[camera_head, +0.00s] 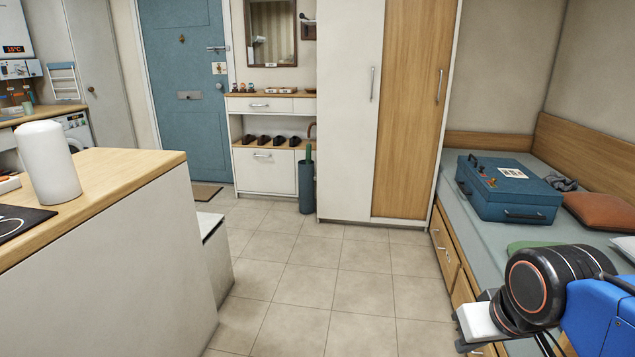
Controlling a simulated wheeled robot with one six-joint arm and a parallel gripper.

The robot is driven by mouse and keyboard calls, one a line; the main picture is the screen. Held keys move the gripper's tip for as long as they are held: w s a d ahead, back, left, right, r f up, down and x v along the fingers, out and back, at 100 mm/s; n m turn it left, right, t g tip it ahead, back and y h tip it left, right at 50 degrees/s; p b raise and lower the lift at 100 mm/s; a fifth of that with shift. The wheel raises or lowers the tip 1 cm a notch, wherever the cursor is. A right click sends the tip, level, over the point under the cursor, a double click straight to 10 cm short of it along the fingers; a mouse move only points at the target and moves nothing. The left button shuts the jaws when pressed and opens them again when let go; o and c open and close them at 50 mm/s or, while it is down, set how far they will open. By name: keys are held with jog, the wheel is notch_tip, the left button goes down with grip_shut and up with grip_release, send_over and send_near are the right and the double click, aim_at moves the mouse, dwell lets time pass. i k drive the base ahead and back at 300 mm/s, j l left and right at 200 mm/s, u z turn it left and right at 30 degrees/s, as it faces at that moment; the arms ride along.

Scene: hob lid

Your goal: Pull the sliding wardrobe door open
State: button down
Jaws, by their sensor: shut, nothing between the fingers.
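The wardrobe stands upright at the back, right of the middle. It has a white door (345,110) on the left and a wood-grain door (412,125) on the right. Each door has a slim vertical metal handle, one on the white door (372,84) and one on the wood door (439,87). The doors stand side by side and no inside space shows. My gripper (466,328) is at the lower right, shut and empty, partly hidden behind my wrist. It is well apart from the wardrobe, nearer to me and beside the bed.
The tiled floor (330,285) is clear up to the wardrobe. A wood-topped counter (110,170) and a low white box (215,255) border it on the left. The bed (465,215) with drawers and a blue suitcase (510,190) borders it on the right. An umbrella stand (306,187) is left of the wardrobe.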

aim_at(419, 34)
jog(key=i+l+u, duration=0.1)
jog(key=i+u, duration=0.2)
jog(key=i, duration=1.45)
jog(key=i+j+z, duration=0.1)
jog(key=i+z, duration=0.15)
jog(key=i, duration=0.3)
jog(key=i+j+z, duration=0.3)
jog(key=i, duration=0.25)
jog(key=z, duration=0.7)
jog(key=i+l, duration=0.05)
